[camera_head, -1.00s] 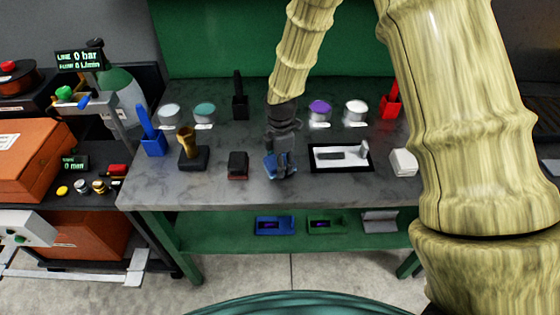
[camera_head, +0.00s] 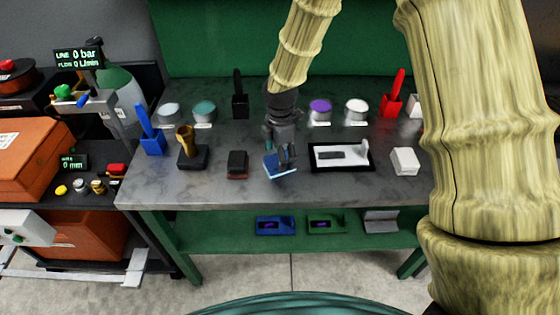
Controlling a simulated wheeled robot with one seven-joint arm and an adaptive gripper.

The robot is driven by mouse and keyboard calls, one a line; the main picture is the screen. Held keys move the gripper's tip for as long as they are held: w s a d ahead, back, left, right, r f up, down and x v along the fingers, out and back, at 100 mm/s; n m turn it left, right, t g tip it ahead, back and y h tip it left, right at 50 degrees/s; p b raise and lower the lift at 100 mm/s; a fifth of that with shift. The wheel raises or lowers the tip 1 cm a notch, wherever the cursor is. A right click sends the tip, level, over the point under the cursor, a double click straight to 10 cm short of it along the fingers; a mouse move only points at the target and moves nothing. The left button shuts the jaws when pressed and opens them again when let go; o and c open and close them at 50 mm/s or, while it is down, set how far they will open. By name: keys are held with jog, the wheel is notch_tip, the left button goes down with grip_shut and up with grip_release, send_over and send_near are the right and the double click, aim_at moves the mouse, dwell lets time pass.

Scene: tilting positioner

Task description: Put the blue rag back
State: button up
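The blue rag (camera_head: 272,168) is a small blue pad with a pale lower edge, at the front middle of the grey bench top. It is tilted in the picture. My gripper (camera_head: 283,158) points down from above with its fingers at the rag, one in front of it, and appears shut on it. The fingers hide part of the rag. I cannot tell whether the rag touches the bench top or is just above it.
A black-framed white tray (camera_head: 316,165) is close on the right, with a white block (camera_head: 404,161) beyond. A dark red-edged block (camera_head: 237,165) is on the left. Several tins and brushes stand behind. The bench (camera_head: 215,193) is clear along its front edge.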

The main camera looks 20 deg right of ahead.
notch_tip(320, 180, up, 9)
jog(key=b, duration=0.2)
dwell(0.3)
jog(key=shift+r, duration=0.1)
